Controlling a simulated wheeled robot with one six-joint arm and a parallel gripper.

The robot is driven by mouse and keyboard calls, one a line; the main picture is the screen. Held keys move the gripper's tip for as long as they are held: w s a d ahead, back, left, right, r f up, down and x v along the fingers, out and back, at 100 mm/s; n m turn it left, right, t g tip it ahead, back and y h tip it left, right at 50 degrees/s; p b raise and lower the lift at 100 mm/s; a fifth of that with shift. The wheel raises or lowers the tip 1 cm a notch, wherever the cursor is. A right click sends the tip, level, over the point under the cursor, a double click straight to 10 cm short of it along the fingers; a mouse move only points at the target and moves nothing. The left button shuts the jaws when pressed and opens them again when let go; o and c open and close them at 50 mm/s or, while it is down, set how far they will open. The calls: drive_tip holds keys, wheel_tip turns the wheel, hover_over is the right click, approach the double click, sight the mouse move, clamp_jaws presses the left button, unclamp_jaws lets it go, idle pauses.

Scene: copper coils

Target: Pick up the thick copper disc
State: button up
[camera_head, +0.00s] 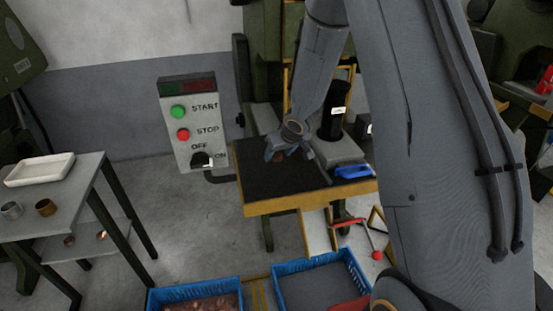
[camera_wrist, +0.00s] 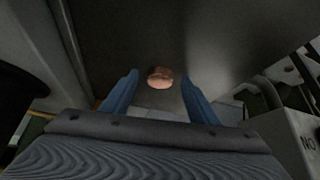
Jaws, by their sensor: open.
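The copper disc (camera_wrist: 160,77) shows in the wrist view as a small round copper piece on a dark surface. It appears between the two blue fingers of my gripper (camera_wrist: 160,82), near their tips. The fingers are open, with a gap on each side of the disc in the picture. In the head view my gripper (camera_head: 289,151) points down over the black top of the machine table (camera_head: 262,180). How far the fingertips are above the disc is hard to tell.
A control box (camera_head: 190,122) stands left of the machine table. A black cylinder (camera_head: 333,110) and a blue object (camera_head: 352,172) are on the right. Blue crates (camera_head: 180,294) stand below in front. A side table (camera_head: 80,178) holds a white tray (camera_head: 40,169).

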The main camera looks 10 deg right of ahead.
drive_tip(key=shift+r, duration=0.1)
drive_tip(key=c, duration=1.3)
wheel_tip(320, 180, up, 10)
drive_tip(key=p, duration=0.8)
